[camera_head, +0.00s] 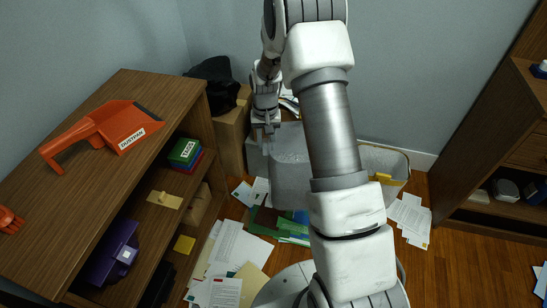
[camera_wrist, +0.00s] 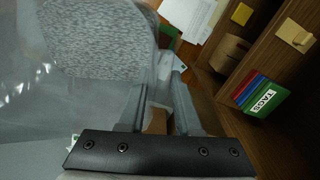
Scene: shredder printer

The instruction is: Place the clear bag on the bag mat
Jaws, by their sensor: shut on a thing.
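My gripper (camera_head: 265,128) is beyond my outstretched arm, near the back wall, and is shut on the clear bag. In the wrist view its fingers (camera_wrist: 160,88) point away from the camera, with the bag to their left. The clear bag (camera_head: 290,182) hangs beside and below the gripper, above the papers on the floor. It is see-through with pale grey speckled contents (camera_wrist: 95,38). My arm hides part of its right side. A flat green-edged thing (camera_head: 262,222) lies on the floor below the bag; I cannot tell whether it is the bag mat.
A wooden shelf (camera_head: 112,85) stands at the left with an orange dustpan (camera_head: 125,127) on top. A black sack (camera_head: 212,72) sits on a brown box (camera_head: 230,128) behind it. An open bin (camera_head: 398,160) stands right of my arm. Loose papers (camera_head: 238,247) litter the floor.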

